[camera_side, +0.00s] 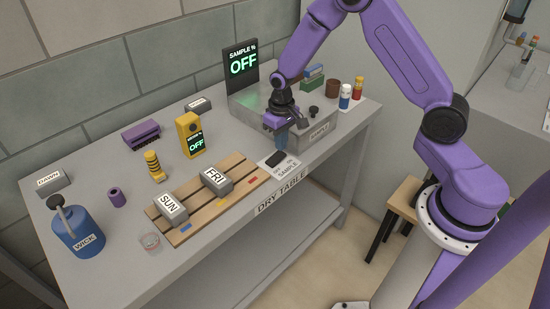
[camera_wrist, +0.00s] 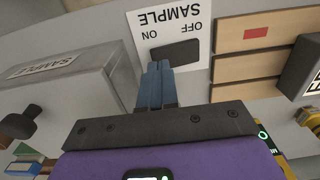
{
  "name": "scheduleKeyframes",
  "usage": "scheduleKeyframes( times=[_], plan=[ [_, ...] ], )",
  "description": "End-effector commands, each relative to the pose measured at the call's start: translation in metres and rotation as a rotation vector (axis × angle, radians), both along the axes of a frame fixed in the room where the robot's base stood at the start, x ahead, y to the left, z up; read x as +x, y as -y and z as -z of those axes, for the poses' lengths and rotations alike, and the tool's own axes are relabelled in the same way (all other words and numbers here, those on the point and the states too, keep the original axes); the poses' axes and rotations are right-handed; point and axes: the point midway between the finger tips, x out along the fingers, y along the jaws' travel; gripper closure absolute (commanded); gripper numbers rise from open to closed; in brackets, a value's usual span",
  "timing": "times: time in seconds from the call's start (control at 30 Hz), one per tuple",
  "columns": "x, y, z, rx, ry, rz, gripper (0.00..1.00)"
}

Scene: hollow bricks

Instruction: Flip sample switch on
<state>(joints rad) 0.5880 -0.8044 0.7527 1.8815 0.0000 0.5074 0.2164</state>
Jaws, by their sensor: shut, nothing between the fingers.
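The sample switch is a black rocker (camera_side: 275,158) on a white plate (camera_side: 291,167) marked OFF, ON and SAMPLE, at the table's front edge. In the wrist view the rocker (camera_wrist: 180,48) lies just past my fingertips, with the plate (camera_wrist: 150,20) upside down. My gripper (camera_side: 282,146) is shut and empty, blue fingers pointing down beside the switch. In the wrist view its fingertips (camera_wrist: 157,66) are close to the rocker's ON end; I cannot tell whether they touch. The black SAMPLE % display (camera_side: 243,62) reads OFF in green.
A grey metal box (camera_side: 318,128) labelled SAMPLE stands right behind my gripper. A wooden slatted rack (camera_side: 235,182) with SUN (camera_side: 171,208) and FRI (camera_side: 216,181) bricks lies left of the switch. A yellow meter (camera_side: 189,133) reading OFF stands behind the rack. Small bottles (camera_side: 345,96) stand at the right.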

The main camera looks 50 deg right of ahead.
Motion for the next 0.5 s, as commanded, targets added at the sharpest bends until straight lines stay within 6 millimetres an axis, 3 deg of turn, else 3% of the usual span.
scheduleKeyframes(
  times=[0.5],
  plan=[
    [0.0002, -0.0001, 0.0034, 0.0, 0.0, 0.0, 1.0]
  ],
)
